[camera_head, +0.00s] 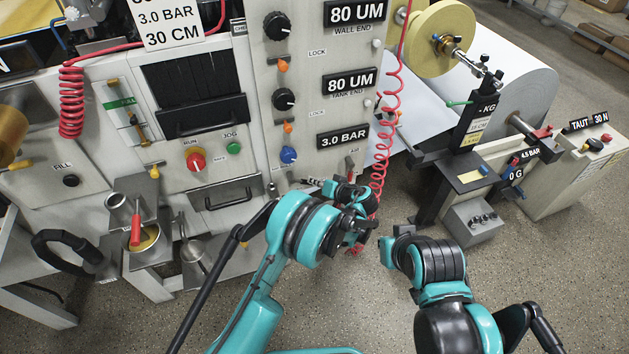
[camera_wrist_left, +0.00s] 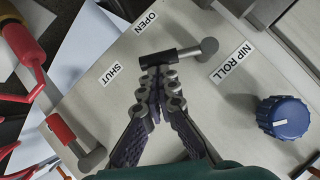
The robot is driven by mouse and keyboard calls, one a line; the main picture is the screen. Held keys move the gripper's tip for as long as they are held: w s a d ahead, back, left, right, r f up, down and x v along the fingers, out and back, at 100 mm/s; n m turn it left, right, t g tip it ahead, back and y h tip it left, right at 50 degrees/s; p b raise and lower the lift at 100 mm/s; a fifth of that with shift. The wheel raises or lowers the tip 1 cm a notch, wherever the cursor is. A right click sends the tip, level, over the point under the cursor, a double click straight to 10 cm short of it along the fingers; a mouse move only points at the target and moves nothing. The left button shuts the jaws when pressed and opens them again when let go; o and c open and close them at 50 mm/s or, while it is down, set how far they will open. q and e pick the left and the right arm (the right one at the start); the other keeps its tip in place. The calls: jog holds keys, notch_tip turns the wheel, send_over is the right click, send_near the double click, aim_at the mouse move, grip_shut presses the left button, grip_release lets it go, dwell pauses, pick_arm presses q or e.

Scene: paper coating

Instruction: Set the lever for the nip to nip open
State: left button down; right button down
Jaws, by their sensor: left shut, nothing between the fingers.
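The nip roll lever (camera_wrist_left: 172,57) shows in the left wrist view as a grey rod with a black grip on a light panel. Its black end points left, between the OPEN label (camera_wrist_left: 145,22) and the SHUT label (camera_wrist_left: 112,75). My left gripper (camera_wrist_left: 160,72) is shut and empty, with its fingertips at the black grip, seemingly touching it. In the head view my left gripper (camera_head: 313,182) is at the lower edge of the control panel, and the lever is hard to make out. My right gripper (camera_head: 388,240) is away from the panel; its fingers are unclear.
A blue knob (camera_wrist_left: 284,117) is right of the lever, beside the NIP ROLL label (camera_wrist_left: 232,62). A red lever (camera_wrist_left: 68,135) is at lower left in the wrist view. A coiled red hose (camera_head: 383,130) hangs close to my left gripper. Grey floor (camera_head: 350,290) is open in front.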

pick_arm(q)
jog(key=shift+f+m+y, duration=0.3)
jog(key=shift+f+y, duration=0.1)
jog(key=shift+f, duration=0.05)
jog(key=s+a+f, duration=0.1)
jog(key=a+f, duration=0.2)
jog(key=f, duration=0.2)
jog(key=shift+a, duration=0.35)
dwell(0.6)
jog(key=shift+a+f, duration=0.1)
dwell(0.6)
